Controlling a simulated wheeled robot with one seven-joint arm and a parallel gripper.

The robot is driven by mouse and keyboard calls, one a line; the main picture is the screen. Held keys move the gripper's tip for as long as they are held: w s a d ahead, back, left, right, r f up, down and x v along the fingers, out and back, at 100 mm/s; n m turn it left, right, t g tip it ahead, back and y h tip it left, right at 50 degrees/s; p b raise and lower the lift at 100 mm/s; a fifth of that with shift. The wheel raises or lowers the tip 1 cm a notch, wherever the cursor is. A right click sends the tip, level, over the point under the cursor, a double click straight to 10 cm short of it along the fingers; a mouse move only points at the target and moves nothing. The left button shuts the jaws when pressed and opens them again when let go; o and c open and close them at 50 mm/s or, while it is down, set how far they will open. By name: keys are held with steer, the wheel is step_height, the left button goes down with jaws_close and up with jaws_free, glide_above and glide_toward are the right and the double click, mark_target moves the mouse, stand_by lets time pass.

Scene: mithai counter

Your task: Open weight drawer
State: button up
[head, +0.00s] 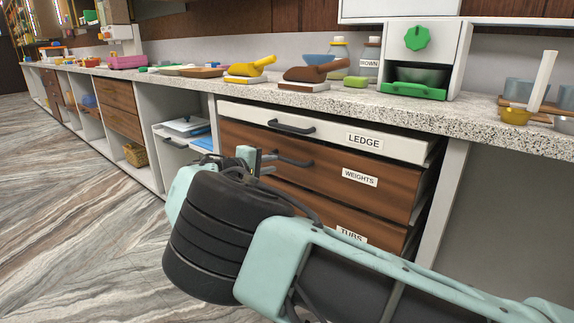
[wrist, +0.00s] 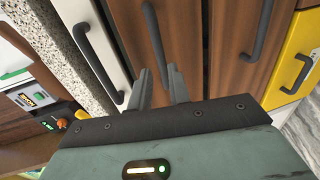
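The weights drawer has a brown wood front (head: 326,185) labelled WEIGHTS and a dark bar handle (head: 292,159). Its front looks roughly in line with the drawers above and below. My gripper (head: 257,161) is at the left end of this handle in the head view. In the wrist view, my gripper (wrist: 159,72) has its two fingers apart, with the weights handle (wrist: 152,38) running down into the gap between them. The fingers look open; contact with the handle cannot be made out. My arm hides the lower left of the drawers in the head view.
The white LEDGE drawer (head: 334,134) with its own handle lies above, and the TUBS drawer (head: 352,232) below. The speckled counter (head: 480,118) overhangs them. An open white shelf (head: 160,143) is to the left. The floor (head: 75,180) at left is clear.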

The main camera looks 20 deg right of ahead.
mark_target(286, 160)
steer(key=b+x, duration=0.1)
steer(key=x, duration=0.7)
steer(key=shift+w+d, duration=0.1)
steer(key=shift+d, duration=0.1)
jaws_close()
